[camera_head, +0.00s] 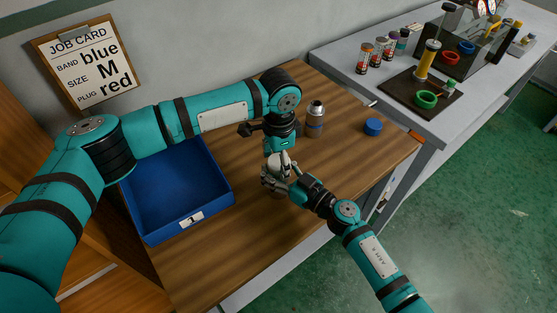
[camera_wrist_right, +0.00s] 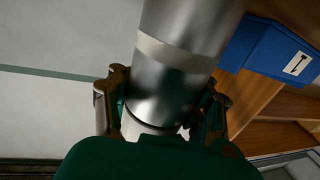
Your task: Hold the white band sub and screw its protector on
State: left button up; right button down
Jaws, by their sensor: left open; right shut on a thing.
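The white band sub (camera_wrist_right: 190,60) is a silver metal cylinder with a pale band, large in the right wrist view. My right gripper (camera_wrist_right: 160,108) is shut on it, a finger on each side. In the head view the right gripper (camera_head: 274,181) holds it near the middle of the table, and the hands hide most of it. My left gripper (camera_head: 279,159) is open and comes down from above, close over the right one. I cannot tell whether it touches the sub. A blue cap (camera_head: 373,127) lies at the table's right; I cannot make out a protector on the sub.
Another silver sub with a dark top (camera_head: 315,119) stands just right of my left wrist. An empty blue bin (camera_head: 180,235) sits at the left of the wooden table (camera_head: 225,260). A grey bench (camera_head: 470,115) holds several small jars and a dark rack. The front table is clear.

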pick_arm(q)
jog(key=shift+r, duration=2.25)
jog(key=shift+c, duration=0.2)
jog(key=shift+s+r+n, duration=0.1)
jog(key=shift+r+n, duration=1.6)
jog(key=shift+r, duration=0.05)
jog(key=shift+f, duration=4.05)
